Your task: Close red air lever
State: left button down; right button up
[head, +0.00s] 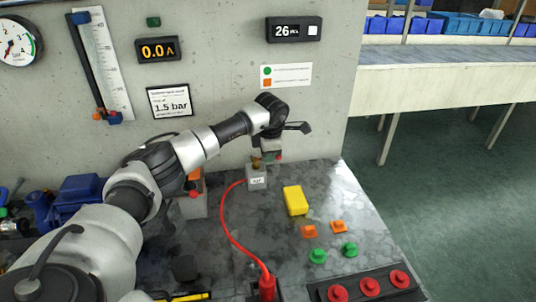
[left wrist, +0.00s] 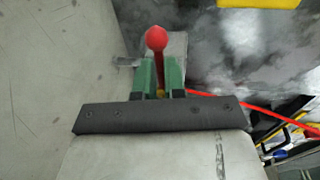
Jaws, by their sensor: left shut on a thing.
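The red air lever (left wrist: 156,39), a round red knob on a thin red stem, stands between the green fingers of my left gripper (left wrist: 160,72) in the left wrist view. In the head view my left gripper (head: 267,154) points down at a small grey air block (head: 257,179) with a white label, near the wall. The fingers are shut on the lever. A little red of the lever shows beside the fingers there, and the rest is hidden by them. My right gripper is not in view.
A red hose (head: 226,230) runs from the block to the bench front. A yellow block (head: 296,200) lies right of it. Orange and green pieces and a dark tray (head: 334,293) of red buttons stand nearer. Another red-knobbed block (head: 193,204) stands left. The wall is close behind.

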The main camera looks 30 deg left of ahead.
pick_arm(q)
jog(key=shift+r, duration=0.1)
dwell(0.3)
jog(key=c, duration=1.2)
grip_release()
notch_tip(320, 180, up, 10)
jog(key=s+d, duration=0.1)
jog(key=shift+s+d+r+b, duration=0.2)
jog(key=shift+r+b, duration=0.05)
jog(key=shift+b, duration=0.2)
